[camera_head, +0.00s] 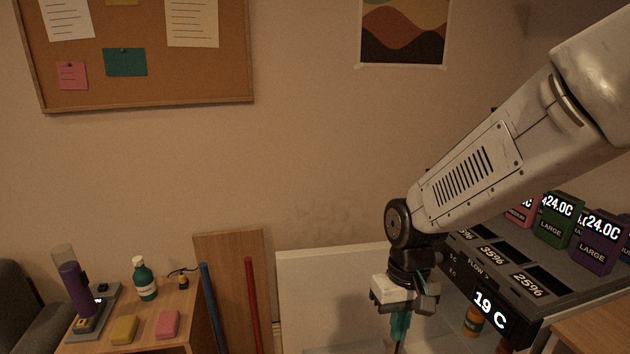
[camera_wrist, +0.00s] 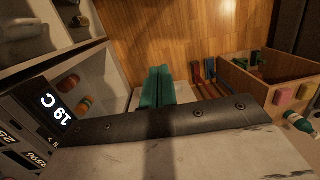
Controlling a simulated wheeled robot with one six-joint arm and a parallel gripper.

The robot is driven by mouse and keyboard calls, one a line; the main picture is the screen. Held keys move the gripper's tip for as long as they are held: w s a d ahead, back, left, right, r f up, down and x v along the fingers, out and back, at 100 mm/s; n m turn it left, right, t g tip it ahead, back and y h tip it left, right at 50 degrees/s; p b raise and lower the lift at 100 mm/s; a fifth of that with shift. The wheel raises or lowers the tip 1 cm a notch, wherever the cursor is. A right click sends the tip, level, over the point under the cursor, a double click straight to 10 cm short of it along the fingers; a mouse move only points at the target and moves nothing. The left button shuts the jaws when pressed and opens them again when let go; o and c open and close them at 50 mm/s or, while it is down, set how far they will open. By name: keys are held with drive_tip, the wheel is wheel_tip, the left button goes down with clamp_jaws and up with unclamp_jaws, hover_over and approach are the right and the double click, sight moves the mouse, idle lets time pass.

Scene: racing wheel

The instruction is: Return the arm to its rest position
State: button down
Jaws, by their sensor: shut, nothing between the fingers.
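My arm reaches in from the right side of the head view and bends down at a dark joint. My gripper (camera_head: 400,328) hangs below it with its teal fingers pointing down, left of the dark display unit. In the wrist view, the two teal fingers of my gripper (camera_wrist: 158,72) lie side by side, shut and empty. The lower end of the gripper is near the bottom edge of the head view.
A dark unit (camera_head: 490,310) showing "19 C" stands close right of my gripper, with coloured boxes (camera_head: 557,218) on top. A wooden cabinet (camera_head: 190,310) at left carries a green bottle (camera_head: 145,280), a yellow block (camera_head: 125,329) and a pink block (camera_head: 168,324). A white panel (camera_head: 320,290) stands behind.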

drive_tip(key=s+d+r+m+t, duration=0.2)
drive_tip(key=s+d+r, duration=0.9)
drive_tip(key=s+r, duration=0.3)
drive_tip(key=shift+s+d+r+m+t, duration=0.2)
drive_tip(key=shift+s+r+m+t, duration=0.15)
drive_tip(key=shift+s, duration=0.8)
drive_tip(key=shift+s, duration=0.1)
